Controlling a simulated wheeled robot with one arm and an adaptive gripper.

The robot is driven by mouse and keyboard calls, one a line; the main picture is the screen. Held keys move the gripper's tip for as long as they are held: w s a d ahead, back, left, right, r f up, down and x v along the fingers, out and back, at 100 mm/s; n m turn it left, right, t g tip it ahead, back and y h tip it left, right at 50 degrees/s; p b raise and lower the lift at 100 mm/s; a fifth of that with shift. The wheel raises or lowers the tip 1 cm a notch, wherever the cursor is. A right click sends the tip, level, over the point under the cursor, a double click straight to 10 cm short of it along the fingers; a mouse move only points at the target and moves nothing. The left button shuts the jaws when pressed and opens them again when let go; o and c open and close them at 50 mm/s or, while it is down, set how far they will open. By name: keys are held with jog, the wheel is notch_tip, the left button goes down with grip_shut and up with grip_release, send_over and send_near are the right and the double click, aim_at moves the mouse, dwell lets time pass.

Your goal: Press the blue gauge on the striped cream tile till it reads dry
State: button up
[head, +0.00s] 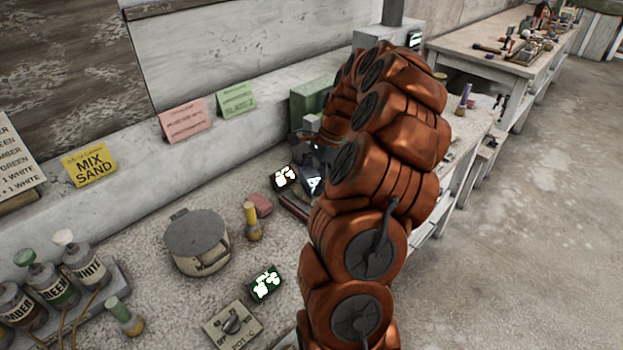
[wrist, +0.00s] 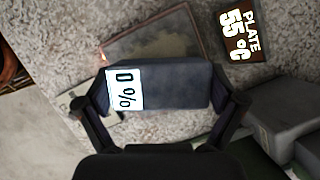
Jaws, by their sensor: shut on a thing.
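My gripper (wrist: 168,98) is shut on the blue gauge (wrist: 175,85), a dark blue-grey block between the two fingers in the wrist view. Its white display reads "0 %". In the head view the gauge (head: 313,185) shows only in part beside my arm, which hides most of my gripper.
A dark display reading "PLATE 55 °C" (wrist: 238,35) stands near the tile. A grey block (wrist: 280,110) is at the right.

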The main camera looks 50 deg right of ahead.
dwell(0.3)
jog(key=shift+r+p, duration=0.95)
jog(key=shift+r, duration=2.55)
jog(key=shift+s+d, duration=0.1)
